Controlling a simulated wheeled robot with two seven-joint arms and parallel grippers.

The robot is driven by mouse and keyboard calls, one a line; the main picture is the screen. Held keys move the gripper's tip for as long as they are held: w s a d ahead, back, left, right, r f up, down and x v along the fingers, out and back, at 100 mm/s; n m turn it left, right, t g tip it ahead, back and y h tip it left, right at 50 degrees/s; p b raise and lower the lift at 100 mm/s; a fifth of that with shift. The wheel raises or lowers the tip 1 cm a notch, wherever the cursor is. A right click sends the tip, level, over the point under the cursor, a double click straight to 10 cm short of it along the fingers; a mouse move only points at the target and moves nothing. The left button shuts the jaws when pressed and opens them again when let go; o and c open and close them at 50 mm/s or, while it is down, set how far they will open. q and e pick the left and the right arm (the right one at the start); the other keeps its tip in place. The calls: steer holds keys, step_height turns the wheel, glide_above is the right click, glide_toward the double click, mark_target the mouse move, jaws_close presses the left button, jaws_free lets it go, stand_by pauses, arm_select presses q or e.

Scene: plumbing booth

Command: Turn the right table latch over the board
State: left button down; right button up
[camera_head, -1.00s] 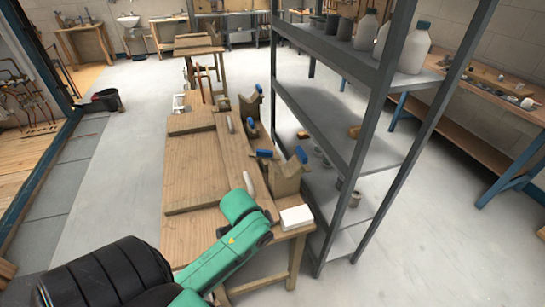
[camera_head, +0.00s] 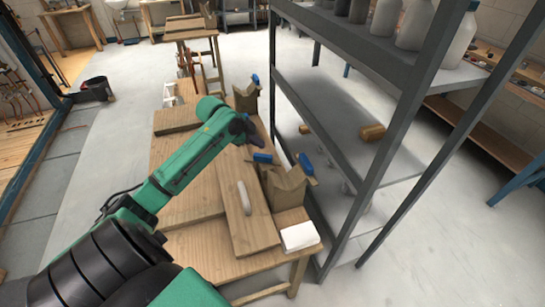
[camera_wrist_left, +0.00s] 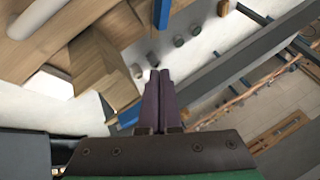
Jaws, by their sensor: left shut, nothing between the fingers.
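A long board (camera_head: 245,225) lies on the wooden table (camera_head: 190,262). A pale, rounded bar (camera_head: 244,197), which looks like a table latch, lies lengthwise on the board's near part. I cannot tell for sure that it is the right latch. The other latch is hidden behind my arm. My left gripper (camera_head: 258,141) is above the table's right side, beyond the pale bar and apart from it. In the left wrist view its dark fingers (camera_wrist_left: 158,88) are together and empty. A pale bar (camera_wrist_left: 42,14) also shows at that view's upper left. My right gripper is not in view.
A wooden holder (camera_head: 287,190) with blue-handled tools stands at the table's right edge, close to my left gripper. A white block (camera_head: 299,236) sits at the near right corner. A grey metal shelf (camera_head: 345,150) stands close on the right.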

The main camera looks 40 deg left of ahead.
arm_select(q)
step_height(320, 180, down, 4)
steer(key=b, duration=0.6)
glide_toward(273, 165)
steer(key=w+d+f, duration=0.1)
steer(key=w+f, duration=0.1)
steer(key=f, duration=0.1)
steer(key=w+d+f, duration=0.1)
steer(key=f, duration=0.1)
steer(key=shift+w+d, duration=0.35)
steer(key=shift+w, duration=0.05)
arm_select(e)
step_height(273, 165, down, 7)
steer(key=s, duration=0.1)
